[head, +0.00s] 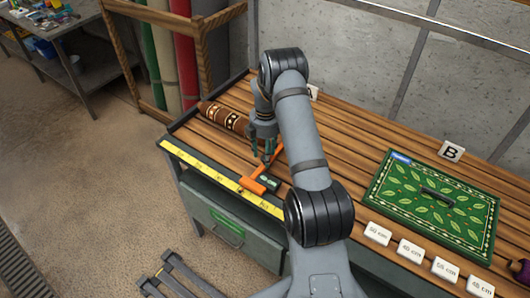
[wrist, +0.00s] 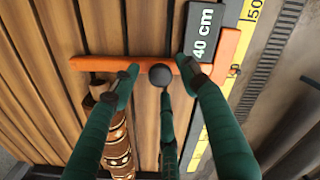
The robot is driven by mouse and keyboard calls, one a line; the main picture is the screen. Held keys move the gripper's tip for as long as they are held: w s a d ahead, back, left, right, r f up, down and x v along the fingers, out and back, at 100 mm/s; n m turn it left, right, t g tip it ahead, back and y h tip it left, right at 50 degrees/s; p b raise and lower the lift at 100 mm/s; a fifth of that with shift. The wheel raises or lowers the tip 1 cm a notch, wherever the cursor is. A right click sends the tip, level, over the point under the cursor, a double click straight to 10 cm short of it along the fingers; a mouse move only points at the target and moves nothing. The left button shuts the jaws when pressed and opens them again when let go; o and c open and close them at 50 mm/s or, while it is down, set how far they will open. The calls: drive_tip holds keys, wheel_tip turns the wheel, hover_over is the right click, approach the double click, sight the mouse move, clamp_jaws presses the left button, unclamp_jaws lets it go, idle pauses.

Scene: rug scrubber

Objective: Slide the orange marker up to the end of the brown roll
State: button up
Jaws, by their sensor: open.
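The orange marker (head: 252,185) lies at the bench's front edge by the yellow ruler, with a thin arm reaching across the slats. It bears a dark "40 cm" plate (wrist: 203,32). In the wrist view the marker's bar (wrist: 100,63) crosses the picture beneath my fingertips. The brown patterned roll (head: 222,116) lies along the bench's left part, and its end (wrist: 118,140) shows below the bar, apart from it. My gripper (head: 266,158) is open over the bar (wrist: 158,72). A dark round shape sits between the fingers; I cannot tell whether they touch the marker.
The yellow ruler (head: 205,172) runs along the front edge. A green leaf-patterned panel (head: 432,204) and several white length tags (head: 410,249) lie to the right. Label cards stand along the back. A wooden rack (head: 150,55) holds rolls at the left.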

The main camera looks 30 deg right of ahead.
drive_tip(key=shift+f, duration=0.3)
drive_tip(key=shift+c, duration=0.7)
drive_tip(key=c, duration=0.7)
drive_tip(key=shift+c, duration=0.7)
drive_tip(key=shift+w+a+f+b, duration=0.1)
drive_tip(key=shift+w+a+b, duration=0.1)
drive_tip(key=shift+w+b, duration=0.25)
drive_tip(key=shift+w+a, duration=0.2)
drive_tip(key=o, duration=1)
drive_tip(key=shift+s, duration=0.1)
drive_tip(key=shift+d, duration=0.1)
wheel_tip(320, 180, up, 12)
drive_tip(key=shift+r, duration=0.2)
